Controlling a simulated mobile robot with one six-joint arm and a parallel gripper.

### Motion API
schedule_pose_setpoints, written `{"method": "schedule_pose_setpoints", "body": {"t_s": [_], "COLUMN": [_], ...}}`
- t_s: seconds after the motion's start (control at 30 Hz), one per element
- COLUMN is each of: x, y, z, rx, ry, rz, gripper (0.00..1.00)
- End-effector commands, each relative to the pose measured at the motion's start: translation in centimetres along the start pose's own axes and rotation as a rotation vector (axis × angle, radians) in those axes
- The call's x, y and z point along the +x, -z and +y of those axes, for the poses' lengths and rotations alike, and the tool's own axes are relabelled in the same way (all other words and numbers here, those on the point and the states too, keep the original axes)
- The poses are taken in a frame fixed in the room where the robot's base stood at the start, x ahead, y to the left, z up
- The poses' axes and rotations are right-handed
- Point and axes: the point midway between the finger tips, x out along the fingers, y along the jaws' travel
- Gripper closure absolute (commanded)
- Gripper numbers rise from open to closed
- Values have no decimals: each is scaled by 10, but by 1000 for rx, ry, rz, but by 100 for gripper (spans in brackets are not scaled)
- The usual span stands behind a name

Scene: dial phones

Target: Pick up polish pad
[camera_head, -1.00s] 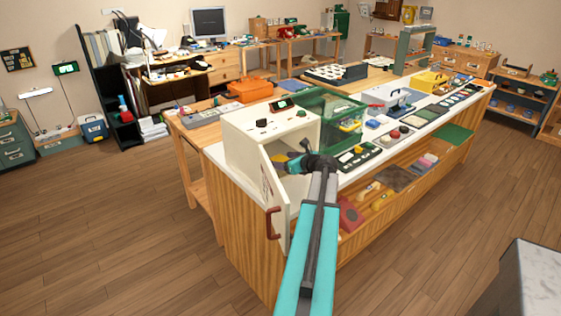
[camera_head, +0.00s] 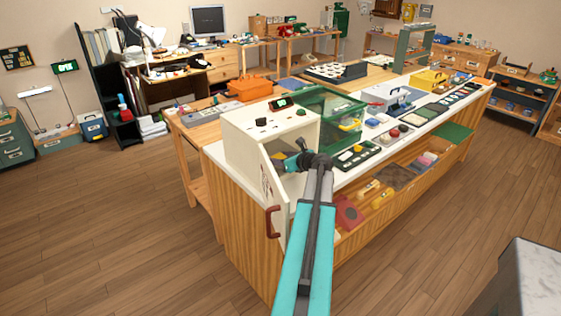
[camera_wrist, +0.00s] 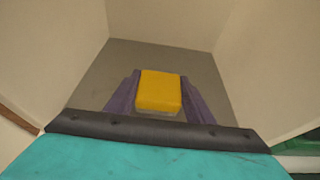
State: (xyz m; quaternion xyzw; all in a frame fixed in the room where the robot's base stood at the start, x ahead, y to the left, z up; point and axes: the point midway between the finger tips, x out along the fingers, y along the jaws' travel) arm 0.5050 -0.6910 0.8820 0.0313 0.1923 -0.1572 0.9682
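The polish pad is a yellow block with a paler lower edge. In the wrist view the polish pad (camera_wrist: 159,91) lies between the two purple fingers of my gripper (camera_wrist: 160,88), which meet its left and right sides with no clear gap. My gripper looks shut on it. The pad is inside a cream box-like cabinet over a grey floor; whether it touches that floor I cannot tell.
The cabinet door (camera_head: 274,200) with a red handle hangs open at the left of my arm. Cream walls stand close on both sides of my gripper. A green crate (camera_head: 330,112) is right of the cabinet. The wooden counter (camera_head: 245,235) stands below.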

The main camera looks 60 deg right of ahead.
Motion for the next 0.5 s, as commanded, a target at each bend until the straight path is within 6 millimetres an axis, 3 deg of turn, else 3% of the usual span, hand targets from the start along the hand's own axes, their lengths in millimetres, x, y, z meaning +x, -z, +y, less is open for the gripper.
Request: {"method": "schedule_pose_setpoints", "body": {"t_s": [0.03,0.1,0.5], "x": [0,0,-2], "y": [0,0,-2], "z": [0,0,1], "rx": [0,0,-1], "ry": [0,0,0], "rz": [0,0,0], "gripper": [68,78,78]}}
